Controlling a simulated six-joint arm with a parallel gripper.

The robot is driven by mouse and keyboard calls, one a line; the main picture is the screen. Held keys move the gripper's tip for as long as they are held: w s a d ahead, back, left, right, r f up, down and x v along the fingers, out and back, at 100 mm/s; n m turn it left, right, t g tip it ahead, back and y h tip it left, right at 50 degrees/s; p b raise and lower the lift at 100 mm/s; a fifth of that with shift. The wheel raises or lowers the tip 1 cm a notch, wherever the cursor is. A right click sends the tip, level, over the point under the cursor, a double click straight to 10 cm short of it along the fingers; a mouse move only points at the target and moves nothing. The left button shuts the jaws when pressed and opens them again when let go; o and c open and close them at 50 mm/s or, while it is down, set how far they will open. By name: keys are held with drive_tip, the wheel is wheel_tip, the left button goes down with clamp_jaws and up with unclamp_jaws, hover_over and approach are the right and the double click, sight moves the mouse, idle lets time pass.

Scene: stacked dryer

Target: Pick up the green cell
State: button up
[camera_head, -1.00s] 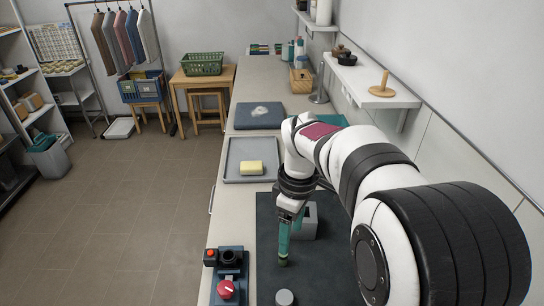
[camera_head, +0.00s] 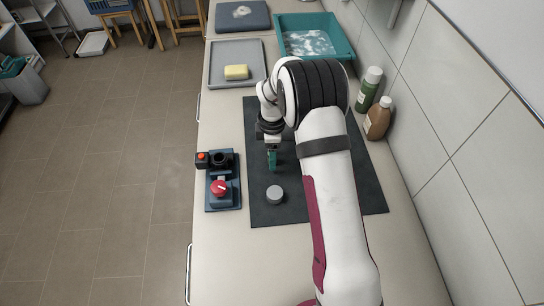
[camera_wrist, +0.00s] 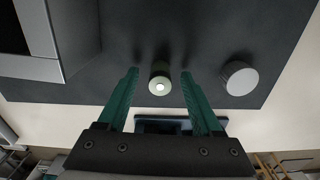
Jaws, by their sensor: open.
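The green cell (camera_wrist: 160,78) is a small upright olive-green cylinder with a pale round top, standing on the dark mat (camera_head: 350,192). In the wrist view it shows between the tips of my gripper (camera_wrist: 159,72), with a gap to each finger. My gripper is open, its two teal fingers pointing down toward the mat. In the head view my gripper (camera_head: 272,165) is over the left part of the mat, and I cannot make out the cell apart from the fingers there.
A grey round cylinder (camera_head: 275,194) stands close by, right of the cell in the wrist view (camera_wrist: 239,78). A grey box (camera_wrist: 50,40) is at upper left there. A dark blue fixture (camera_head: 222,190) with red knob lies left of the mat. Two bottles (camera_head: 373,105) stand by the wall.

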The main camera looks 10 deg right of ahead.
clamp_jaws()
idle(0.3)
wheel_tip(320, 180, up, 4)
drive_tip(key=shift+r, duration=0.1)
drive_tip(key=s+d+r, duration=0.5)
drive_tip(key=d+r, duration=0.1)
drive_tip(key=d, duration=0.4)
drive_tip(key=w+a+r+n, duration=0.1)
drive_tip(key=w+a+n, duration=0.1)
drive_tip(key=a, duration=1)
drive_tip(key=w+a+r+n, duration=0.2)
drive_tip(key=a, duration=1)
drive_tip(key=shift+a+r+n, duration=0.15)
drive_tip(key=shift+a+n, duration=0.1)
drive_tip(key=shift+n, duration=0.15)
